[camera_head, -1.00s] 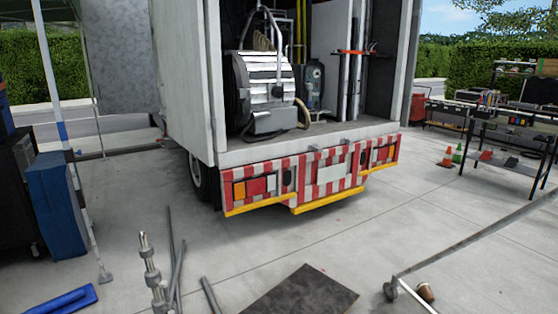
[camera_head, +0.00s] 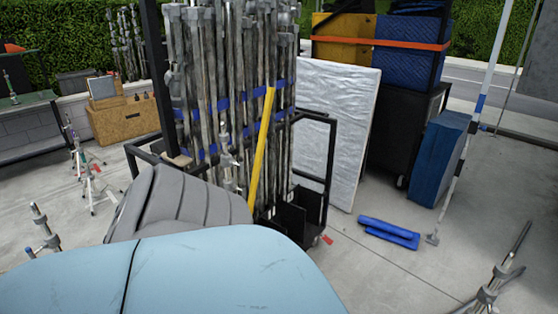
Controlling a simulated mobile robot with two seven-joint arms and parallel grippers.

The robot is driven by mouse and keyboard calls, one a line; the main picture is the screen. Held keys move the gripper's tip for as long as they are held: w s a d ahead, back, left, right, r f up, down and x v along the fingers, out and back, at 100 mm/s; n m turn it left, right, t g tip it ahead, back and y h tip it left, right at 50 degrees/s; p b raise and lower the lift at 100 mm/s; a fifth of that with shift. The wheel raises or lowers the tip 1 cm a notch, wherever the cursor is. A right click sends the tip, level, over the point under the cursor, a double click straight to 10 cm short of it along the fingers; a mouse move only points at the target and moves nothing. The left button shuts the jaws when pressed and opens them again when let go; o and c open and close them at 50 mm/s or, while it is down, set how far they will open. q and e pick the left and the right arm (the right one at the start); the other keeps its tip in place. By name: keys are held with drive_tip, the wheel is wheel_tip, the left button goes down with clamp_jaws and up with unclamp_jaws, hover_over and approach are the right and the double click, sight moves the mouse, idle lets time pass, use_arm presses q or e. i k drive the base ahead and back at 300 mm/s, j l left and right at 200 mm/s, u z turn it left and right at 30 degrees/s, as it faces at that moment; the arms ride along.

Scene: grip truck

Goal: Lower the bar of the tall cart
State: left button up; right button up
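A tall cart with a black frame (camera_head: 329,165) stands in the middle of the view. It is packed with several upright metal poles and stands (camera_head: 225,60), with blue bands (camera_head: 200,112) across them. A yellow bar (camera_head: 262,150) runs steeply down the cart's front side, its upper end tilted slightly to the right. I cannot tell how it is fixed at either end. The lower left of the cart is hidden behind a large light-blue and grey arm part of mine in the foreground. Neither of my grippers shows.
A silver padded panel (camera_head: 335,125) and a dark case with blue padding (camera_head: 408,60) stand right of the cart. A blue box (camera_head: 440,155), a blue flat piece (camera_head: 388,232) and a pole stand (camera_head: 490,285) are further right. Small stands (camera_head: 92,185) are at left.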

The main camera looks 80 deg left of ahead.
sight(270, 92)
drive_tip(key=u, duration=2.6)
